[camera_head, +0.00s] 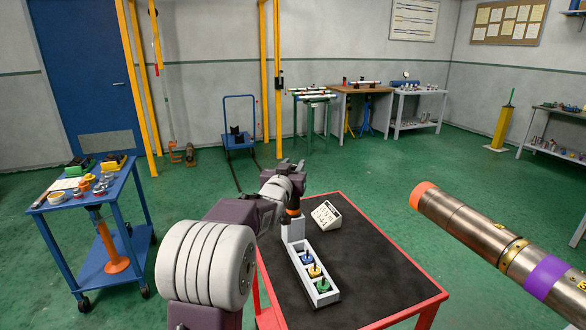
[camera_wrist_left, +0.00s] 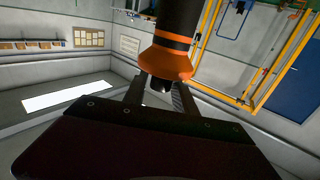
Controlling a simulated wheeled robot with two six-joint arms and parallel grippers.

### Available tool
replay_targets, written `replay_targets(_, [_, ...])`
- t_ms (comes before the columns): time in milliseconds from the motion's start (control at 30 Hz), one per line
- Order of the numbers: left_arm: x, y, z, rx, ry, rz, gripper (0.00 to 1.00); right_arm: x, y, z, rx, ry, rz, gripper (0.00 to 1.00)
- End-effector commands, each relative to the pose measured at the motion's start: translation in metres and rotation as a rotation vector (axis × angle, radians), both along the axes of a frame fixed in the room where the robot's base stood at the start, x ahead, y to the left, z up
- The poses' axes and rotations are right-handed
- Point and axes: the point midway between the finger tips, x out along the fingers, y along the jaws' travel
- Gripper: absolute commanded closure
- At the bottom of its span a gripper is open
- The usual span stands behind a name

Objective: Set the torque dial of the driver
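A driver with an orange collar (camera_head: 293,212) stands upright in a grey holder (camera_head: 292,230) at the back of the dark table. In the left wrist view, its dark body and flared orange collar (camera_wrist_left: 165,66) hang large in front of my fingertips. Dial markings are not legible. My left gripper (camera_head: 290,166) is above the driver in the head view, its fingers spread with a gap between them. In the left wrist view, the driver hides the tips of my left gripper (camera_wrist_left: 160,88), so contact is unclear. My right gripper is out of view.
A pale tray (camera_head: 336,297) holding blue, yellow and green pieces lies in front of the holder. A white sloped panel (camera_head: 326,215) stands behind right. A large metal cylinder (camera_head: 500,240) reaches in from the right. The right part of the black tabletop (camera_head: 385,275) is clear.

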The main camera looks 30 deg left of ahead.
Motion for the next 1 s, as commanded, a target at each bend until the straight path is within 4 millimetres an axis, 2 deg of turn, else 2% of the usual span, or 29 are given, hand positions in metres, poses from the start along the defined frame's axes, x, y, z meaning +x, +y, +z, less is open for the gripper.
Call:
replay_targets(367, [-0.002,0.000,0.000,0.000,-0.001,0.000,0.52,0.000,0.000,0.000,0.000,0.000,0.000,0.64])
replay_targets(467, [-0.014,-0.003,0.001,0.001,-0.003,0.000,0.52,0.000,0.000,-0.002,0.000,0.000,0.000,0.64])
replay_targets(800, [-0.076,-0.020,0.001,0.001,-0.002,0.000,0.52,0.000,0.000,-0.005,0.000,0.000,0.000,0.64])
replay_targets(1000, [-0.088,-0.023,0.000,0.000,-0.001,0.001,0.52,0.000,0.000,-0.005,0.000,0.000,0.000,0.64])
